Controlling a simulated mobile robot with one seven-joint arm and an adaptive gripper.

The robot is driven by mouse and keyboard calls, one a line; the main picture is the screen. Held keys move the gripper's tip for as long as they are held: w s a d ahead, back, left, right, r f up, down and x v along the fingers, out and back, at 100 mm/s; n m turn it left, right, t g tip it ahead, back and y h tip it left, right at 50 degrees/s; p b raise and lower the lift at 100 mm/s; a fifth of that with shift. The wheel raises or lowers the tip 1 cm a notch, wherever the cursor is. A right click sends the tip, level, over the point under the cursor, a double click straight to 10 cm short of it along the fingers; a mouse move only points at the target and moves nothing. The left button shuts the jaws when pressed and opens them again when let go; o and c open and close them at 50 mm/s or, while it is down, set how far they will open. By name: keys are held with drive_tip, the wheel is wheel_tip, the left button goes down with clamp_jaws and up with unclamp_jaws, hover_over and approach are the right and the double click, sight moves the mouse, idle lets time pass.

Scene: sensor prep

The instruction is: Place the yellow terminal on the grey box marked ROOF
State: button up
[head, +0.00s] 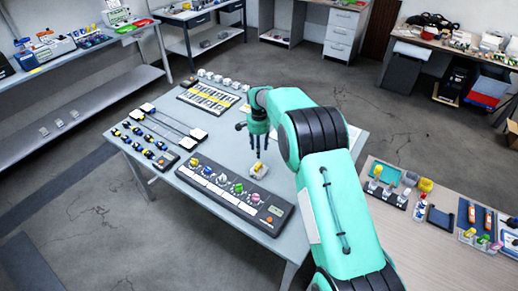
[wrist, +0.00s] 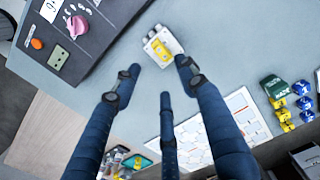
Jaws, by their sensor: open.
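A small yellow terminal (head: 258,165) sits on a pale grey-white box on the table, just behind the long dark panel. In the wrist view the yellow terminal (wrist: 160,50) lies on the pale box (wrist: 174,45), which has round white knobs along one side. My gripper (head: 257,150) is open, pointing down close above the terminal. In the wrist view its dark fingers (wrist: 159,70) are spread and empty, with the terminal just beyond the tips. I cannot read a ROOF mark on any box.
The long dark panel (head: 280,213) carries coloured knobs and a green display. A row of small pale boxes (head: 223,80) stands at the table's back. A mat with yellow strips (head: 208,97) and black-and-white rods (head: 168,121) lie to the left. A side table (head: 405,235) holds other parts.

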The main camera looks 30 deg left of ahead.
idle(0.5)
drive_tip(key=w+d+r+t+y, duration=0.1)
drive_tip(key=w+d+r+t, duration=0.1)
drive_tip(key=d+r, duration=2.85)
drive_tip(key=s+d+r+t, duration=0.1)
drive_tip(key=s+d+r, duration=0.3)
drive_tip(key=s+d, duration=0.4)
drive_tip(key=s+d+r, duration=0.5)
drive_tip(key=d, duration=0.6)
drive_tip(key=s+d+r+t, duration=0.1)
drive_tip(key=s+d+r, duration=0.3)
drive_tip(key=s+d, duration=0.4)
drive_tip(key=s+d+f, duration=0.2)
drive_tip(key=s+d, duration=0.4)
drive_tip(key=s, duration=0.3)
drive_tip(key=s+d+f+t+h, duration=0.1)
drive_tip(key=s+d+f, duration=0.1)
drive_tip(key=s+d, duration=0.4)
drive_tip(key=s, duration=0.2)
drive_tip(key=shift+s+f+t, duration=0.3)
drive_tip(key=shift+s+f, duration=0.1)
